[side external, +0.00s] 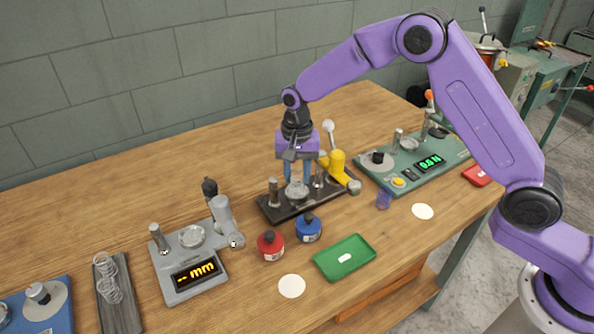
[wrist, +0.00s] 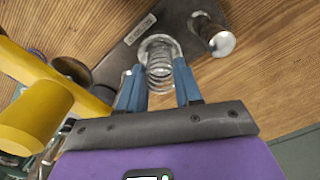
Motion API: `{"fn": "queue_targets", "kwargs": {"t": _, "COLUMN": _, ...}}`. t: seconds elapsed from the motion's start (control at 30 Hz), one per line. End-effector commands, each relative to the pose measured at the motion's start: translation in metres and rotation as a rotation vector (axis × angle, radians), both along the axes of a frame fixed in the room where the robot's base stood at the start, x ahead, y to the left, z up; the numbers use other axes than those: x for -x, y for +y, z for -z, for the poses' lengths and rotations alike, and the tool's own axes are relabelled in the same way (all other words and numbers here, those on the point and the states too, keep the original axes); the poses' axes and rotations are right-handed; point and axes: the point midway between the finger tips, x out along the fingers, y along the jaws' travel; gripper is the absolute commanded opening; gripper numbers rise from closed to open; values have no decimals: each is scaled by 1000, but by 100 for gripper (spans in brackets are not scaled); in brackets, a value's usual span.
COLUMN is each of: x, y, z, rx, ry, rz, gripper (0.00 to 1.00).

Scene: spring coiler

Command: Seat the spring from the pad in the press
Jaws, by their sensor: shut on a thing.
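My gripper (side external: 297,180) points down over the dark-based press (side external: 275,211) with the yellow lever. Its blue fingers are shut on a metal coil spring. In the wrist view the spring (wrist: 160,76) stands between the fingertips (wrist: 157,82), and its far end is at the round metal seat (wrist: 150,44) on the dark base. I cannot tell whether the spring's end touches the seat. In the side view the spring is too small to make out clearly. Two white round pads, a front one (side external: 291,286) and a right one (side external: 423,211), look empty.
A grey gauge (side external: 192,284) reading "-- mm" and a board with coil springs (side external: 118,310) are to the left. A green tester (side external: 390,178) is right.

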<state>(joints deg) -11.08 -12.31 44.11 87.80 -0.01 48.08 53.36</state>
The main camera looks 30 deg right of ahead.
Motion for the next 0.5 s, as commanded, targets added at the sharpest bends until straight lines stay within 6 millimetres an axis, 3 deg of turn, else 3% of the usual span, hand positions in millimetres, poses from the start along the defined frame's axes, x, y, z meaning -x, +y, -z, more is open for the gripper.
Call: {"fn": "queue_targets", "kwargs": {"t": 0.5, "x": 0, "y": 0, "z": 9, "rx": 0, "ry": 0, "rz": 0, "gripper": 17}}
